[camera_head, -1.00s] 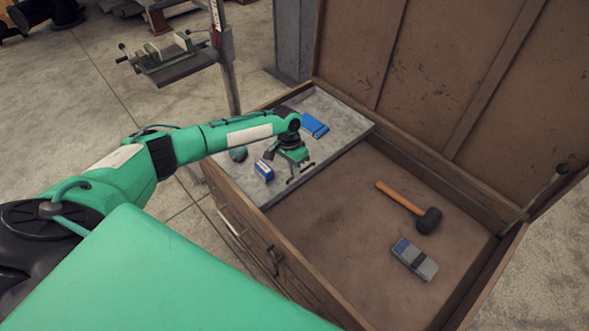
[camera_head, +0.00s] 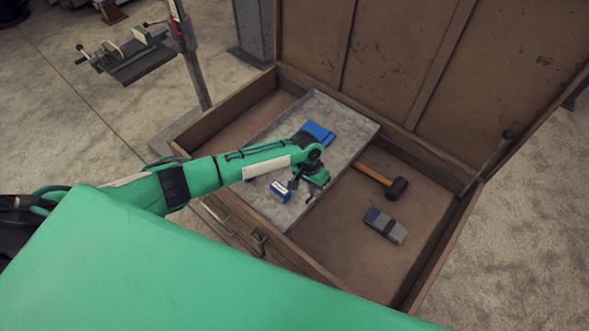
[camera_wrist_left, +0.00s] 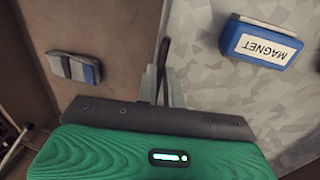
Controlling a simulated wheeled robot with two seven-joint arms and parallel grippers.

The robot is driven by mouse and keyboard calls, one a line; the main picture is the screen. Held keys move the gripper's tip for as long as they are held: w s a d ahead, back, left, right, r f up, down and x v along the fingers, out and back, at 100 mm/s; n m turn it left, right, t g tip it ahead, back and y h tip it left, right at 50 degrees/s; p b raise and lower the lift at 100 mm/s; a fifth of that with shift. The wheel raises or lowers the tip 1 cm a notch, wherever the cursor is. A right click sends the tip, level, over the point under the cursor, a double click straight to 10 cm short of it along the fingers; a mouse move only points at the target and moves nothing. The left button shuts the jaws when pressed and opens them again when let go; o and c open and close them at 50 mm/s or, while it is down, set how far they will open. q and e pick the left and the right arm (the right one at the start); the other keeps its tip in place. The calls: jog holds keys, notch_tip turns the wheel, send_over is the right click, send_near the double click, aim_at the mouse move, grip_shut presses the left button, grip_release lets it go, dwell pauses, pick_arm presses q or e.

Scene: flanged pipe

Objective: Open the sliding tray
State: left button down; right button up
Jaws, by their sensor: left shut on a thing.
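The sliding tray (camera_head: 264,150) is a grey metal panel lying across the middle of an open wooden chest. It also shows in the left wrist view (camera_wrist_left: 205,85). In the left wrist view, my left gripper (camera_wrist_left: 165,88) is shut at the tray's edge, around a thin dark upright piece there. The exact contact is partly hidden by the fingers. My right gripper is not in view.
On the tray are a blue magnet box (camera_head: 280,191) and a blue item (camera_head: 318,132). A mallet (camera_head: 391,185) and a grey-blue block (camera_head: 386,226) lie on the chest floor to the right. The raised lid (camera_head: 400,60) stands behind.

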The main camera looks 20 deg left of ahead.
pick_arm(q)
jog(key=s+d+p, duration=0.1)
jog(key=s+d, duration=0.2)
jog(key=d, duration=0.6)
jog(key=s+d+p, duration=0.1)
jog(key=s+d, duration=0.2)
jog(key=d, duration=0.7)
jog(key=shift+s+d+p, duration=0.2)
jog(key=shift+s+p, duration=0.15)
jog(key=c, duration=1.5)
grip_release()
jog(key=shift+r, duration=0.15)
jog(key=a+r, duration=0.1)
jog(key=r, duration=0.3)
jog(key=r+b, duration=0.1)
jog(key=r, duration=0.4)
jog(key=w+a+r+b, duration=0.1)
jog(key=r, duration=0.3)
jog(key=shift+a+r, duration=0.15)
jog(key=shift+a, duration=0.15)
jog(key=shift+s, duration=0.1)
